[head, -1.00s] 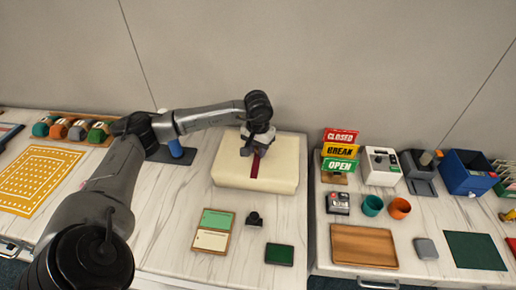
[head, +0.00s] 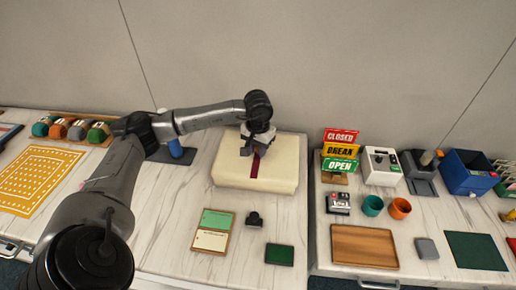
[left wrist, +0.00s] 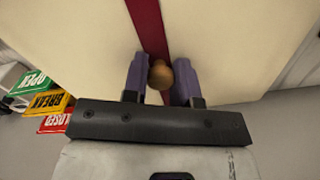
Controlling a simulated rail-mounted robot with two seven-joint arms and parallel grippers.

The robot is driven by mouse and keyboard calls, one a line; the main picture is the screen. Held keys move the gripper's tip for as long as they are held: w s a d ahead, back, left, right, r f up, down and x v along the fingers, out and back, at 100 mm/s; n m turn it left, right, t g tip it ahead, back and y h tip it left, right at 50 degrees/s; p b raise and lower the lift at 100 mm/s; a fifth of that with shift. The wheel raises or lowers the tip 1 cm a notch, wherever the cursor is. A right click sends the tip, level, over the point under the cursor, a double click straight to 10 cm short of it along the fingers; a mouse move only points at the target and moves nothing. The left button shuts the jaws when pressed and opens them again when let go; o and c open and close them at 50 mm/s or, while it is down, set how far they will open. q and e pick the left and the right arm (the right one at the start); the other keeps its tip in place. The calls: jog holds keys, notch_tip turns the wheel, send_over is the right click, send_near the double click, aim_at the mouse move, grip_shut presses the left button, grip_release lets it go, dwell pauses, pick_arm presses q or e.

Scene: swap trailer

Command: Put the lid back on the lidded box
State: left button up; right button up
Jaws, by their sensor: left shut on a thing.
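The lidded box (head: 240,186) is cream with a dark red stripe and stands on the marble-look counter near the back wall. Its cream lid (left wrist: 230,45) has the dark red stripe (left wrist: 147,25) and a round wooden knob (left wrist: 160,75). My left gripper (head: 257,150) is over the lid. In the left wrist view its two purple fingers (left wrist: 160,66) are shut on the knob, one on each side. The lid appears to lie over the box, but I cannot tell whether it is fully seated. The knob is hidden in the head view. My right gripper is not in view.
A green-and-cream board (head: 213,230), a black stamp (head: 254,219) and a green pad (head: 279,254) lie in front of the box. Stacked signs (head: 340,150) stand to its right, and a blue object (head: 176,148) stands to its left.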

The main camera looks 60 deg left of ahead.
pick_arm(q)
jog(key=o, duration=1.5)
jog(key=shift+r+p, duration=0.55)
jog(key=shift+r, duration=0.3)
jog(key=shift+r+p, duration=1.25)
jog(key=shift+r, duration=1.4)
jog(key=shift+c, duration=0.2)
